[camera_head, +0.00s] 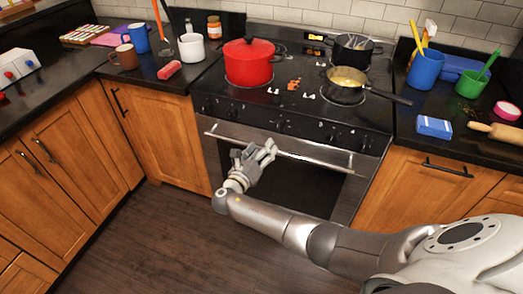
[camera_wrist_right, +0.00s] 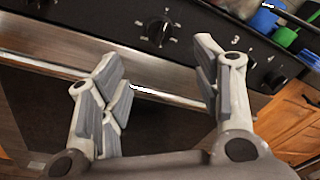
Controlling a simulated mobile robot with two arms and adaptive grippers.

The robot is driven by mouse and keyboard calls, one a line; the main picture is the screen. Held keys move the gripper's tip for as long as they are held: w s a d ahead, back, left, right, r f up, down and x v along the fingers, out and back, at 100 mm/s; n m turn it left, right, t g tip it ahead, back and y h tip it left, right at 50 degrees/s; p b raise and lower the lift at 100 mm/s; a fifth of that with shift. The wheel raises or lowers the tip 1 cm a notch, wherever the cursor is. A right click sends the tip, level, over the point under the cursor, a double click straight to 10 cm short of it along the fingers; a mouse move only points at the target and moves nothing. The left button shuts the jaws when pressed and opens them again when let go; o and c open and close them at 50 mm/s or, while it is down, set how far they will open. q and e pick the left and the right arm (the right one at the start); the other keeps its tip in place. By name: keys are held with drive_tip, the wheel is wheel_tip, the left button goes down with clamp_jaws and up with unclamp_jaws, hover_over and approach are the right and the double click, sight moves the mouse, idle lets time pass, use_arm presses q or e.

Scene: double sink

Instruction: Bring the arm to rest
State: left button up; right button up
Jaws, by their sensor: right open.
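My right arm comes in from the lower right in the head view. Its gripper (camera_head: 258,152) is in front of the oven door, near the door's handle bar (camera_head: 300,156). In the right wrist view the right gripper (camera_wrist_right: 160,85) has its fingers spread apart with nothing between them. Behind the fingers there are the oven's handle bar (camera_wrist_right: 165,97) and a black knob (camera_wrist_right: 158,30). I cannot tell whether a finger touches the handle. My left gripper is not in view.
The stove holds a red pot (camera_head: 249,62), a pan with yellow contents (camera_head: 346,80) and a dark pot (camera_head: 352,48). Counters with wooden cabinets flank it. A blue sponge (camera_head: 434,127) and a rolling pin (camera_head: 496,132) lie on the right counter. The floor (camera_head: 150,240) looks clear.

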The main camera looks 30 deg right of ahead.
idle(0.4)
drive_tip(key=s+f+m+g+y, duration=0.1)
drive_tip(key=s+f+m+y, duration=0.3)
drive_tip(key=f, duration=0.6)
drive_tip(key=s+f+g+y, duration=0.15)
drive_tip(key=s+f, duration=0.35)
drive_tip(key=f, duration=0.5)
drive_tip(key=s+a+f+m+g+y, duration=0.3)
drive_tip(key=s+f+m, duration=0.4)
drive_tip(key=s+f, duration=0.4)
drive_tip(key=s+a+f+m+g+y, duration=0.3)
drive_tip(key=s+f+m, duration=0.4)
drive_tip(key=s, duration=1.2)
wheel_tip(320, 180, down, 4)
drive_tip(key=shift+a+f+m+y, duration=0.2)
drive_tip(key=shift+a+m+y, duration=0.1)
drive_tip(key=shift+m+y, duration=0.15)
drive_tip(key=s+f+m, duration=0.1)
drive_tip(key=s+m, duration=0.2)
drive_tip(key=s, duration=0.2)
drive_tip(key=s+a+f+m+y, duration=0.1)
drive_tip(key=s+m, duration=0.3)
drive_tip(key=s, duration=0.1)
drive_tip(key=s+a+f+m+y, duration=0.1)
drive_tip(key=s+m, duration=0.2)
drive_tip(key=s, duration=0.2)
drive_tip(key=shift+s+a+m, duration=0.15)
drive_tip(key=shift+m, duration=0.1)
drive_tip(key=shift+c, duration=0.3)
